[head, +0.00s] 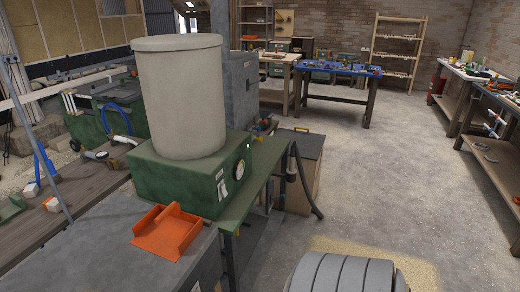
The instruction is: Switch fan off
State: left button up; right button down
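I cannot make out a clear fan in the head view. A green box-shaped machine (175,184) stands on a bench at centre left, with a large beige cylinder (180,100) upright on top. Its right side carries a round white dial (239,169), a pale label (221,186) and a small green lit spot (248,146). I cannot tell whether any of these is a fan switch. Neither of my grippers is in view.
An orange tray (166,233) lies on a grey surface in front of the machine. A grey ribbed rounded object (345,272) is at the bottom edge. A blue-topped table (340,69) and shelves (394,47) stand at the back. Concrete floor (390,160) is clear at centre right.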

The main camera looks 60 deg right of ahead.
aim_at(223, 192)
jog(key=l, duration=0.7)
jog(key=k+l, duration=0.15)
jog(key=l, duration=1.2)
jog(key=k, duration=0.05)
